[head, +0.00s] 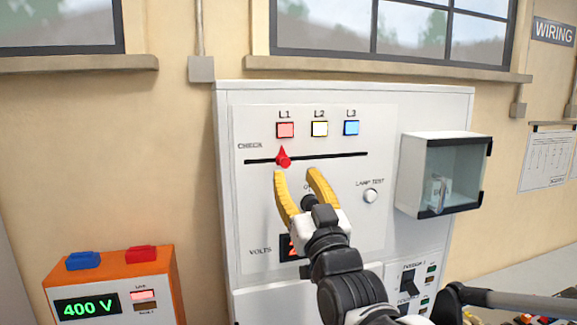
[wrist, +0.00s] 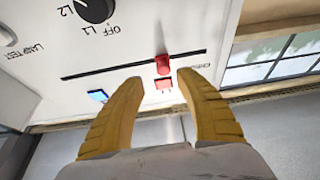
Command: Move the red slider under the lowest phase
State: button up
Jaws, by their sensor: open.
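The red slider (head: 283,158) sits on the dark horizontal slot (head: 330,157) marked CHECK, directly below the red L1 lamp (head: 285,130). The white L2 lamp (head: 319,129) and blue L3 lamp (head: 351,128) are to its right. My gripper (head: 295,172) is open, its yellow fingers just below the slot. In the wrist view, the red slider (wrist: 162,65) shows in the gap between the fingertips (wrist: 160,77), and I see no grip on it. The voltage display (head: 291,247) is mostly hidden by my arm; a red "2" shows. The rotary knob (wrist: 95,8) points near L1 or L2, unclear which.
A lamp test button (head: 370,196) and a clear-fronted box (head: 442,175) stick out at the panel's right. An orange unit (head: 112,285) reading 400 V stands at lower left. Switches (head: 408,283) sit at lower right. The slot right of the slider is clear.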

jog(key=v, duration=0.6)
jog(key=shift+s, duration=0.15)
jog(key=s+d+f+m+g+h+b, duration=0.1)
jog(key=d+f+g+h+b, duration=0.2)
jog(key=f+b, duration=1.15)
jog(key=s+d+f+g+h+b, duration=0.1)
jog(key=d+f+g+b, duration=0.45)
jog(key=f, duration=1.55)
jog(key=s+d+f+g+b, duration=0.2)
jog(key=s+f+b, duration=0.3)
jog(key=f, duration=0.6)
jog(key=s+d+f+m+g+h+b, duration=0.1)
jog(key=s+f+b, duration=0.3)
jog(key=f+b, duration=0.4)
jog(key=s+d+f+m+g+h+b, duration=0.1)
jog(key=s+d+f+g+b, duration=0.2)
jog(key=f, duration=1.1)
jog(key=s+b, duration=0.2)
jog(key=b, duration=0.2)
jog(key=shift+s+d, duration=0.35)
jog(key=shift+d, duration=0.05)
